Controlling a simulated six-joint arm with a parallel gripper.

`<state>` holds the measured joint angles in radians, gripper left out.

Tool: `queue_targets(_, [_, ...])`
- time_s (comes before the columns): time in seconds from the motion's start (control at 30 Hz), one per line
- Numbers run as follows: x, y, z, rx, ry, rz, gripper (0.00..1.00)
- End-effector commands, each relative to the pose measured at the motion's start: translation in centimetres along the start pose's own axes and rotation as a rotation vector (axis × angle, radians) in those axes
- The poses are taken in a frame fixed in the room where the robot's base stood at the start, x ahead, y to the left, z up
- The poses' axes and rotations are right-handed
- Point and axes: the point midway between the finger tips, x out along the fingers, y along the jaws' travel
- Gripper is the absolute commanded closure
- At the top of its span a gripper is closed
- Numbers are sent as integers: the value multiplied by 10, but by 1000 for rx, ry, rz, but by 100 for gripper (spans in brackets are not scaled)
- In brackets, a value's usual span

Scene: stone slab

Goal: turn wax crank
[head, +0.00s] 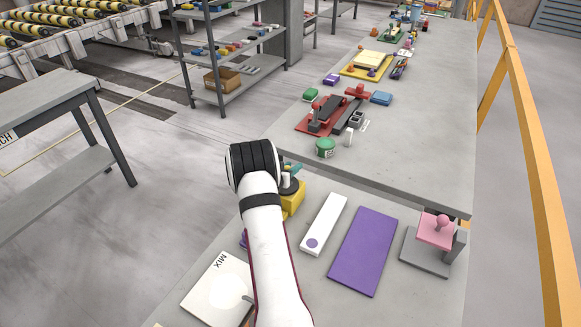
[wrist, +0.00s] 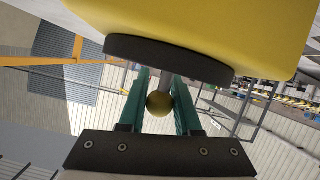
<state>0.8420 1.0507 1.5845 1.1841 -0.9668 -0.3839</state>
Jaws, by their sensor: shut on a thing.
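The wax crank shows as a yellow block (head: 293,205) with a dark round disc (head: 291,187) on top, partly hidden behind my arm in the head view. In the wrist view the yellow block (wrist: 195,28) fills the top, with the dark disc (wrist: 165,55) against it. A grey pin with a brass ball (wrist: 159,104) stands out from the disc. My gripper (wrist: 160,91) has its teal fingers on either side of this crank handle and is shut on it. In the head view only a bit of the teal fingers (head: 292,168) shows.
A white panel (head: 324,222) and a purple plate (head: 362,250) lie right of the crank. A pink knob piece (head: 436,231) stands on a grey stand farther right. A white MIX board (head: 215,285) lies left of my arm.

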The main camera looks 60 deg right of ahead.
Motion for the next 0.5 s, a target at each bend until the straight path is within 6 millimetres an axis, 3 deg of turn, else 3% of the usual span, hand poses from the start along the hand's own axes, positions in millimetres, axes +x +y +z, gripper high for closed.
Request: queue_targets(0.5, [-1,21,5,159,-79,384,100])
